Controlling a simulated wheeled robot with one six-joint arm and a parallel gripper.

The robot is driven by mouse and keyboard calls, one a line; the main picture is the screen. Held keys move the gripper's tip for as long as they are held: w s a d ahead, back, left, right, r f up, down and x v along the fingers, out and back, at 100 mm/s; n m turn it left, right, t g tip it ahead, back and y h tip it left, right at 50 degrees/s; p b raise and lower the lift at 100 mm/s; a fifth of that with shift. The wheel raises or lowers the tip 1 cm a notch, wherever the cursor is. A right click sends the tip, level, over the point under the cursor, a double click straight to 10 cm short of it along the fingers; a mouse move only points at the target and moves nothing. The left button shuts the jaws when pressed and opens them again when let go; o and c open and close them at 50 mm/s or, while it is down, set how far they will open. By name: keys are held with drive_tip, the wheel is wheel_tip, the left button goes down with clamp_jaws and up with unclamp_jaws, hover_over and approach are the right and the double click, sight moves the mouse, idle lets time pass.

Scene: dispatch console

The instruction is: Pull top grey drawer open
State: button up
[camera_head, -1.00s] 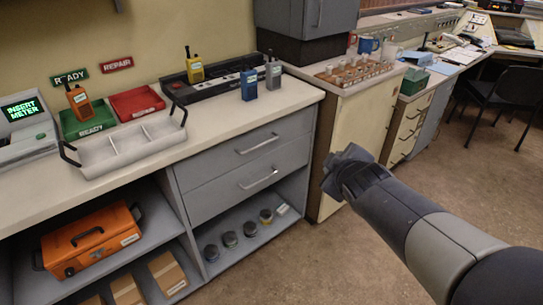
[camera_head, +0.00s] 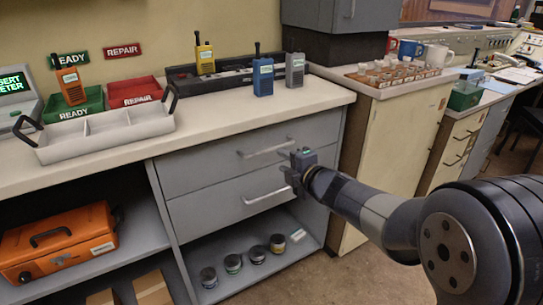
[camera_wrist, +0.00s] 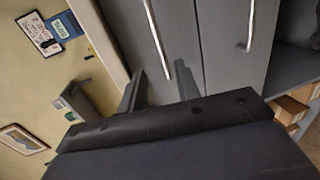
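The top grey drawer (camera_head: 212,166) sits under the counter and looks closed. Its silver bar handle (camera_head: 266,149) is free in the head view. My gripper (camera_head: 292,167) is in front of the drawers at their right side, just right of and slightly below that handle. In the wrist view my gripper (camera_wrist: 160,68) is open, its two dark fingers apart with nothing held. The top handle (camera_wrist: 153,30) runs toward the gap between them; I cannot tell whether they touch it. The lower drawer (camera_head: 210,211) and its handle (camera_head: 265,196) also look closed.
An open shelf (camera_head: 230,290) with several small round jars lies below the drawers. The counter (camera_head: 215,120) above holds radios, trays and a charger. A cream cabinet (camera_head: 395,150) stands right, behind my arm. An orange case (camera_head: 60,240) sits on the left shelf.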

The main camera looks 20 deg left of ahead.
sight(266, 152)
drive_tip(key=x, duration=0.9)
drive_tip(key=shift+w+b, duration=0.25)
drive_tip(key=shift+b, duration=0.05)
drive_tip(key=shift+a, duration=0.1)
drive_tip(key=shift+c, duration=0.3)
clamp_jaws()
